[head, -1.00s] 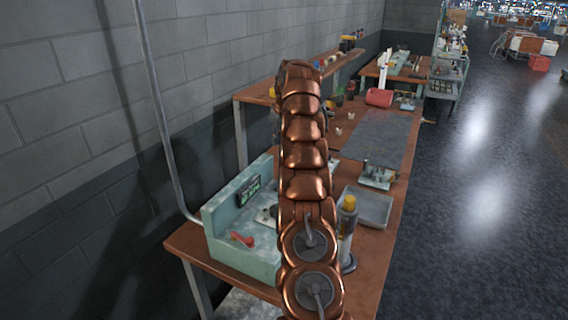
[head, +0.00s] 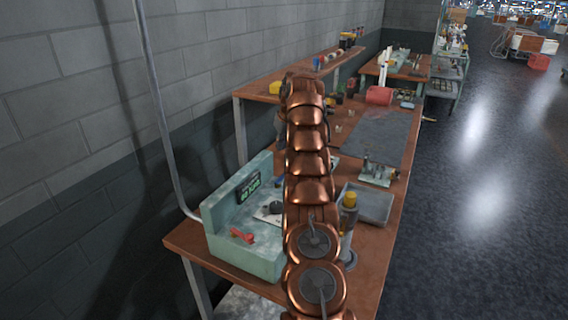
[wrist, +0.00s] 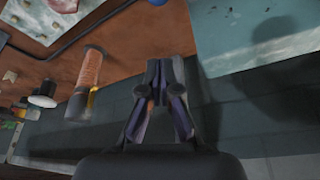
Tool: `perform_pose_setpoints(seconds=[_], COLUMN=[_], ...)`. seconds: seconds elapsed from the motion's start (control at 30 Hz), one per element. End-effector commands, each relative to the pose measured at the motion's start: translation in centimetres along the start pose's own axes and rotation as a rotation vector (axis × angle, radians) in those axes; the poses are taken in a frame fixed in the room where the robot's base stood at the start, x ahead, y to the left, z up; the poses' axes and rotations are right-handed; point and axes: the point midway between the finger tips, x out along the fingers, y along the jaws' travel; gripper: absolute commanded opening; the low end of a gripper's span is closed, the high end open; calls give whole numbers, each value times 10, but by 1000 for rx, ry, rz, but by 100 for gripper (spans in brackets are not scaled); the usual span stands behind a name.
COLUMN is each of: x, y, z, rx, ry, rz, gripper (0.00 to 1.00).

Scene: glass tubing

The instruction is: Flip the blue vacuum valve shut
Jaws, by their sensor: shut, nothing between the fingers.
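I cannot make out a blue valve in either view. A pale teal console (head: 232,252) stands at the near end of the bench in the head view, with a small red handle (head: 242,235) on its top and a green-lit display (head: 249,188) on its back wall. My arm hides the console's right part. My gripper (wrist: 165,66) is shut and empty in the wrist view, above the bench edge and beside a pale teal surface (wrist: 225,30). In the head view my gripper is hidden behind my arm.
A cylinder with a yellow top (head: 349,200) stands right of my arm, by a grey tray (head: 374,206). An orange cylinder (wrist: 90,68) shows left of my gripper in the wrist view. A grey pipe (head: 160,110) runs down the wall. The floor (head: 470,230) at right is clear.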

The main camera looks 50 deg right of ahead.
Motion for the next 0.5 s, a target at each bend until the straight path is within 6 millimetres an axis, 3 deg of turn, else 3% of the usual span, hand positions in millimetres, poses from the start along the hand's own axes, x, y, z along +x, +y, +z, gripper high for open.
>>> perform_pose_setpoints(seconds=[0.03,0.33,0.5], x=[12,65,58], y=[0,-1,2], z=[1,1,3], rx=[0,0,1], ry=[-1,-4,6], rz=[-1,-3,0], gripper=[0,0,0])
